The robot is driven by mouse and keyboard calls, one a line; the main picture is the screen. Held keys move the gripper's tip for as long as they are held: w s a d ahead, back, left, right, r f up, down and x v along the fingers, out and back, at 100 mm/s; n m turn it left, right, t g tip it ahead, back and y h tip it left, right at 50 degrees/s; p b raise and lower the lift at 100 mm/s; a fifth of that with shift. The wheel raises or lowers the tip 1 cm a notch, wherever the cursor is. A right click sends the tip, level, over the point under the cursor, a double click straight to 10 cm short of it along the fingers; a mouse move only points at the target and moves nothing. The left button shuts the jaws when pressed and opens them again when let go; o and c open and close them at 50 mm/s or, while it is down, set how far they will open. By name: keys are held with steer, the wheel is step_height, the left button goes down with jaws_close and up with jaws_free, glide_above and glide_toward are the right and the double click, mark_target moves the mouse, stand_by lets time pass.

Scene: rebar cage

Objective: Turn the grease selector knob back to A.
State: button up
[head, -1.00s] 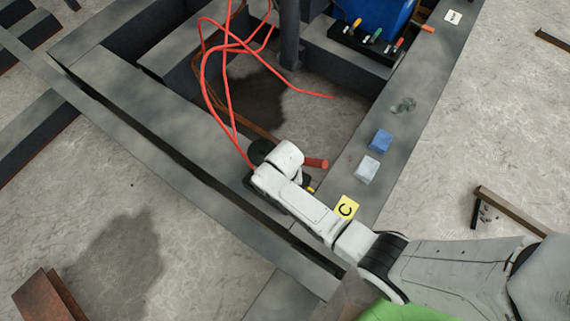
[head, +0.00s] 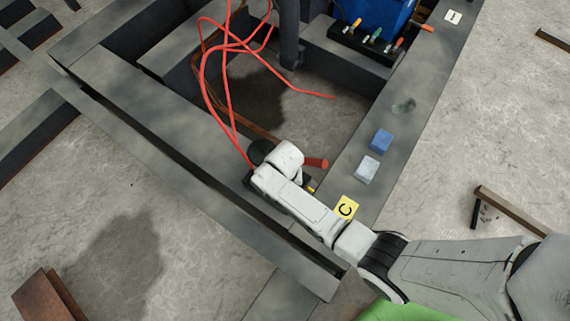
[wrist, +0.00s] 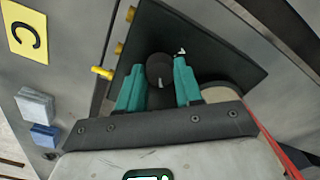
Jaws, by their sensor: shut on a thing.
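The grease selector knob (wrist: 158,72) is a dark round knob on a dark panel (wrist: 215,65) in the wrist view. My gripper (wrist: 159,66) has its two teal fingers on either side of it, shut on it. Several yellow pegs, one longer (wrist: 103,72), line the panel's left edge. A small white mark (wrist: 182,50) shows by the right fingertip. I cannot read which letter the knob points to. In the head view my wrist hides the knob and the fingers.
A yellow C card (head: 345,207) lies on the steel beam, beside a light block (head: 367,169) and a blue block (head: 381,141). A red handle (head: 316,163) sticks out beside my wrist. Red hoses (head: 229,95) loop over the frame. A blue box (head: 375,18) stands at the back.

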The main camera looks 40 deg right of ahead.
steer(key=shift+r+n, duration=0.1)
steer(key=shift+n, duration=0.2)
steer(key=n+p, duration=0.2)
steer(key=shift+n, duration=0.4)
steer(key=n+p, duration=0.1)
steer(key=n, duration=0.3)
steer(key=shift+n+p, duration=0.3)
steer(key=n+p, duration=0.1)
steer(key=n, duration=0.3)
steer(key=shift+n+p, duration=0.35)
steer(key=shift+n, duration=1.75)
steer(key=o, duration=1)
steer(key=shift+o, duration=0.2)
